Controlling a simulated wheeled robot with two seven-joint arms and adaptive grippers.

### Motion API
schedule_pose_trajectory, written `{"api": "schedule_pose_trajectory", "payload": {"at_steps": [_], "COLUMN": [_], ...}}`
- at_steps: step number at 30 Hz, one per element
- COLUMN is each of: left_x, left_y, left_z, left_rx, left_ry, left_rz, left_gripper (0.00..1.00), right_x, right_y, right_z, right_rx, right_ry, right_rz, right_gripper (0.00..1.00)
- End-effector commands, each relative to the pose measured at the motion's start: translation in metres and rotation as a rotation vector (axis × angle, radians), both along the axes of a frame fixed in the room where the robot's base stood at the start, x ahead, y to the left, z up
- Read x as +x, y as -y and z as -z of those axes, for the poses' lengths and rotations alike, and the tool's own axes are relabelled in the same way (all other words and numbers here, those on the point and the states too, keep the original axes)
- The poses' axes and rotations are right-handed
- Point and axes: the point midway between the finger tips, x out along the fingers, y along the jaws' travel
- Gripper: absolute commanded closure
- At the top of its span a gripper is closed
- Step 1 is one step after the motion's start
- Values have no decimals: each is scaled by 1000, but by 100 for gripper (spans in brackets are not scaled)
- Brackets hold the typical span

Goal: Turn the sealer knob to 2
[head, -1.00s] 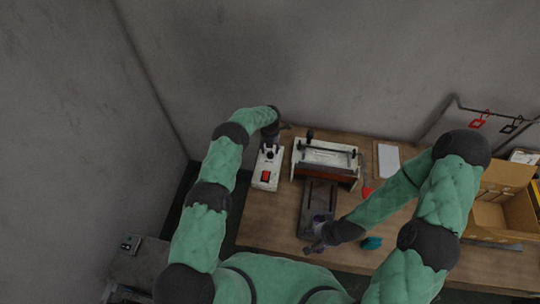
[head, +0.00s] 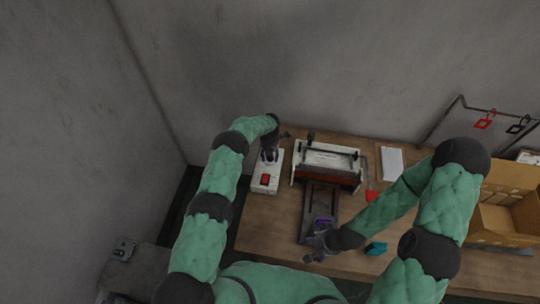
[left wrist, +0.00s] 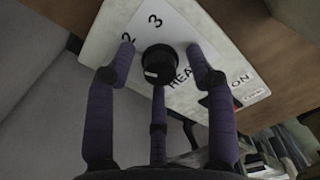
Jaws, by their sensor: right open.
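The sealer's white control box (head: 267,180) stands on the table at the left, with a red switch (head: 265,179). In the left wrist view its panel (left wrist: 187,38) shows the numerals 2 and 3 and the words HEAT and ON. The round black knob (left wrist: 158,62) has a white mark on its lower left side, not lined up with the 2 or 3 in view. My left gripper (left wrist: 160,65) is open, with its purple fingers spread on either side of the knob and visible gaps. My right gripper (head: 314,252) is open, low over the front of the table.
The sealer body (head: 326,162) stands right of the control box, with a dark stand (head: 318,205) before it. A teal item (head: 376,248), white paper (head: 391,163), a cardboard box (head: 508,205) and a hook rack (head: 485,110) lie further right. A wall is behind.

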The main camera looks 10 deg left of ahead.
Motion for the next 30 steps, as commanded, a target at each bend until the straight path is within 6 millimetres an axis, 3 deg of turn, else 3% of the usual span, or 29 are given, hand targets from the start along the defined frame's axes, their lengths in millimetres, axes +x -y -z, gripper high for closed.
{"api": "schedule_pose_trajectory", "payload": {"at_steps": [1, 4, 5, 11, 30], "left_x": [0, 0, 0, 0, 0], "left_y": [0, 0, 0, 0, 0], "left_z": [0, 0, 0, 2, 4], "left_rx": [0, 0, 0, 0, 0], "left_ry": [0, 0, 0, 0, 1], "left_rz": [0, 0, 0, 13, 363], "left_gripper": [67, 95, 98, 98, 98], "right_x": [0, 0, 0, 0, 0], "right_y": [0, 0, 0, 0, 0], "right_z": [0, 0, 0, 4, 68], "right_rx": [0, 0, 0, 0, 0], "right_ry": [0, 0, 0, 0, 0], "right_rz": [0, 0, 0, 0, 0], "right_gripper": [31, 31, 31, 31, 31]}}
